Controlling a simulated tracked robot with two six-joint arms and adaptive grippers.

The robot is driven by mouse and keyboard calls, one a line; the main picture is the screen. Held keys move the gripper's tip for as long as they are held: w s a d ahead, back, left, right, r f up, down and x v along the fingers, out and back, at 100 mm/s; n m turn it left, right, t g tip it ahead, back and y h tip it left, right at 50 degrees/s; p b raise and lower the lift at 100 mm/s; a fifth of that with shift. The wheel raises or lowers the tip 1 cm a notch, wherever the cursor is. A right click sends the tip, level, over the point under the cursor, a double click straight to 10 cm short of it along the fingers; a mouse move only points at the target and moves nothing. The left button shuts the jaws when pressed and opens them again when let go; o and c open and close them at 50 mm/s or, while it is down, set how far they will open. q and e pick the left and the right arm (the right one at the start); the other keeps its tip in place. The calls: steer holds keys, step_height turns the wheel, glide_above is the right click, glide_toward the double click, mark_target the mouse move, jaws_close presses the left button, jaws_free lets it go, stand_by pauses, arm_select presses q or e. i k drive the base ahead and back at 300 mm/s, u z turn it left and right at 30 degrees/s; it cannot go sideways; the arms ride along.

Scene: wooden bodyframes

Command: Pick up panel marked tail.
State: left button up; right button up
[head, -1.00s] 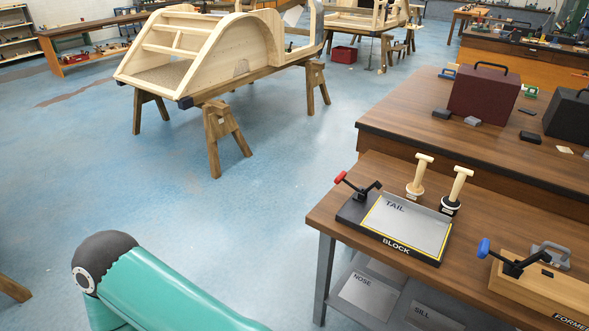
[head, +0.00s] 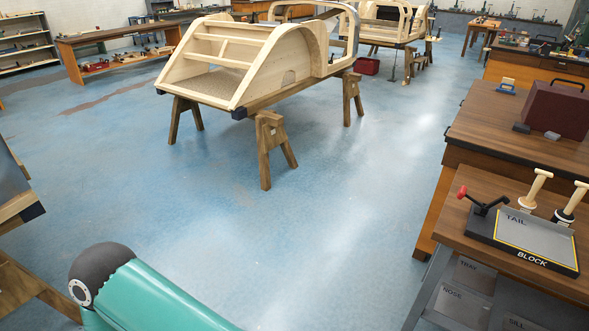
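The grey metal panel marked TAIL (head: 540,238) lies flat on the dark block marked BLOCK (head: 529,260), within a yellow outline, at the right of the head view. A clamp with a red handle (head: 481,202) stands at the block's left end; I cannot tell whether it presses on the panel. The block sits on a wooden-topped bench (head: 452,232). A teal link of my arm enters at the bottom left, away from the bench. Neither of my grippers is in view.
Two wooden-handled tools (head: 535,189) stand behind the block. Panels marked NOSE (head: 461,303) and TRAY (head: 474,272) lie on the shelf below. A wooden bodyframe (head: 255,62) rests on trestles (head: 272,150). Blue floor (head: 320,230) is clear between trestles and bench.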

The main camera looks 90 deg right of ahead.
mark_target(551, 241)
steer(key=u, duration=0.45)
steer(key=i, duration=0.45)
steer(key=z, duration=2.35)
steer(key=i, duration=0.2)
steer(key=z, duration=2.05)
steer(key=k, duration=0.5)
steer(key=z, duration=0.4)
steer(key=i, duration=1.5)
steer(key=u, duration=0.3)
